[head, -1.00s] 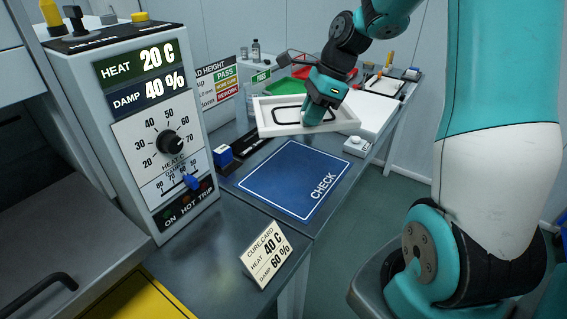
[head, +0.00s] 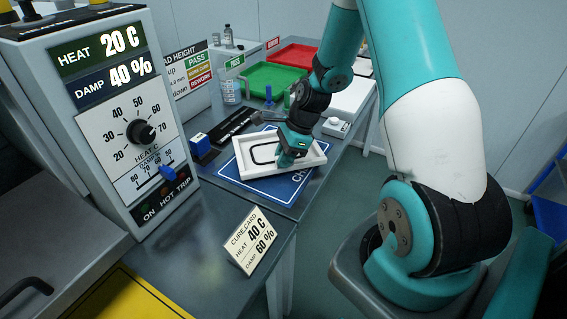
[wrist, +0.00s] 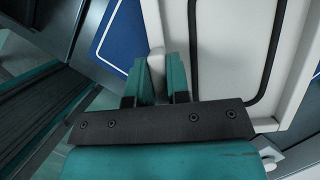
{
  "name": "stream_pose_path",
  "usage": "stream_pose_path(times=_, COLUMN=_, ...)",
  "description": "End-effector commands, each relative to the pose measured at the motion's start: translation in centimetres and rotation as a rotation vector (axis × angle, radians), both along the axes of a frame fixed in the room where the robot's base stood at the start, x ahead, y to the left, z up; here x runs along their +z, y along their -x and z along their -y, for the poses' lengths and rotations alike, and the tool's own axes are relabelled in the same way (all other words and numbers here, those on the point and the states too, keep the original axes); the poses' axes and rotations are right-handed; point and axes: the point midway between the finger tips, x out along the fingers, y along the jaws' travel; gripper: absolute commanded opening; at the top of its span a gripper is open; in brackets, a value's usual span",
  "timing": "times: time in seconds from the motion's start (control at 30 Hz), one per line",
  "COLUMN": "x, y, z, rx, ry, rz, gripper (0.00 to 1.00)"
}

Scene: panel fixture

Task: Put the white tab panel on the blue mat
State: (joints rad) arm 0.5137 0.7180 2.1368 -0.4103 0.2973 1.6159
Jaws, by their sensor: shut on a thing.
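The white tab panel (head: 246,158) is a shallow white tray-like piece with a black rounded bead line on its face. In the head view it lies over the blue mat (head: 287,190), covering much of it; I cannot tell whether it touches the mat. My gripper (head: 284,162) is at the panel's near edge. In the wrist view my gripper (wrist: 157,80) is shut on the small white tab (wrist: 156,60) of the panel (wrist: 233,50). Part of the blue mat (wrist: 122,38) shows to the left of the panel there.
A machine with a dial (head: 141,132) stands at the left. A cure card (head: 250,240) stands on the near bench. A blue block (head: 201,144) is left of the panel. A green tray (head: 272,80) and a red tray (head: 296,56) lie behind.

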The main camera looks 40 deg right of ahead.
Motion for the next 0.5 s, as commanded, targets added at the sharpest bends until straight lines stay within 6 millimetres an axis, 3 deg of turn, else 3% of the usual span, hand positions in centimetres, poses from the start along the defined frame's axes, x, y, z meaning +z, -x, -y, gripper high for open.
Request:
stream_pose_path(times=0.13, x=-1.9, y=0.0, z=0.0, rx=0.000, ry=0.000, rz=-0.001, gripper=0.00)
stream_pose_path(times=0.47, x=-2.2, y=0.0, z=0.0, rx=0.001, ry=0.001, rz=0.001, gripper=0.00)
stream_pose_path(times=0.5, x=-2.2, y=0.0, z=0.0, rx=0.000, ry=0.000, rz=0.000, gripper=0.26)
